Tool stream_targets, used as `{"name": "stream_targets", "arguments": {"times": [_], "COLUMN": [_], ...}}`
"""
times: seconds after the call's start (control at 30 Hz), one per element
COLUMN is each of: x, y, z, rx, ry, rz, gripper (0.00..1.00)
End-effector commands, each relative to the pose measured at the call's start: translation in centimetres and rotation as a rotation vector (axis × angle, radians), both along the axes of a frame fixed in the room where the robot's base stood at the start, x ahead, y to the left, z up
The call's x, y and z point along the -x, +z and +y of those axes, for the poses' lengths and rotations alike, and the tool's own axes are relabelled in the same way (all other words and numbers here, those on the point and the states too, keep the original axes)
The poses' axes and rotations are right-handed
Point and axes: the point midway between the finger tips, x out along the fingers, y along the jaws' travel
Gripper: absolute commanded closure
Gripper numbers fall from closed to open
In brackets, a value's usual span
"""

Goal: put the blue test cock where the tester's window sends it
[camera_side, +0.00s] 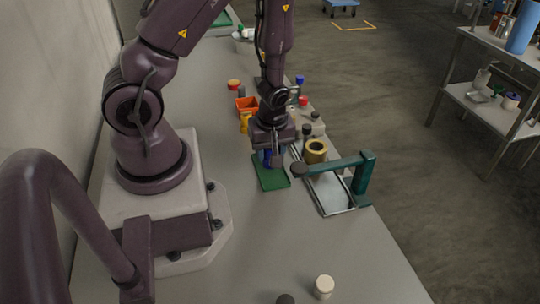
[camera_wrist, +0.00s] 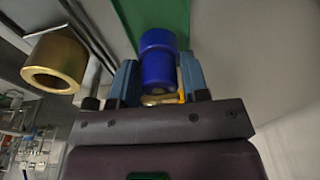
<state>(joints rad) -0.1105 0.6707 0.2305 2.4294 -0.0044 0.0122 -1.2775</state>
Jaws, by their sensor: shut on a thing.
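The blue test cock (camera_wrist: 158,62) is held between the two fingers of my gripper (camera_wrist: 158,85) in the wrist view, with a yellow or brass part at its near end. In the side view my gripper (camera_side: 271,157) is low over the far end of a green tray (camera_side: 271,180), and a bit of blue shows between its fingers. The green tray also shows beyond the cock in the wrist view (camera_wrist: 176,14). I cannot tell whether the cock touches the tray. The tester and its window cannot be made out for certain; a teal stand with an arm (camera_side: 362,173) is at the right.
An orange bin (camera_side: 247,105), a yellow piece (camera_side: 246,122) and several small coloured parts lie behind my gripper. A cream cylinder (camera_side: 324,286) stands at the front. The front bench is mostly clear.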

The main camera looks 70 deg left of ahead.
Motion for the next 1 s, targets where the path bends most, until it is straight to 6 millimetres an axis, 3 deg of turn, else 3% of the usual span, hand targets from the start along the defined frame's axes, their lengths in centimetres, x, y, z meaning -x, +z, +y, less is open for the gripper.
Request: {"name": "stream_targets", "arguments": {"times": [0.17, 0.57, 0.6, 0.7, 1.0], "x": [0.0, 0.0, 0.0, 0.0, 0.0], "y": [-1.9, -2.3, -2.3, -2.3, -2.1], "z": [0.0, 0.0, 0.0, 0.0, 0.0], "rx": [0.0, 0.0, 0.0, 0.0, 0.0], "ry": [0.0, 0.0, 0.0, 0.0, -0.001], "rz": [0.001, 0.0, -0.001, -0.001, -0.001], "gripper": [0.88, 0.88, 0.54, 0.33, 0.33]}}
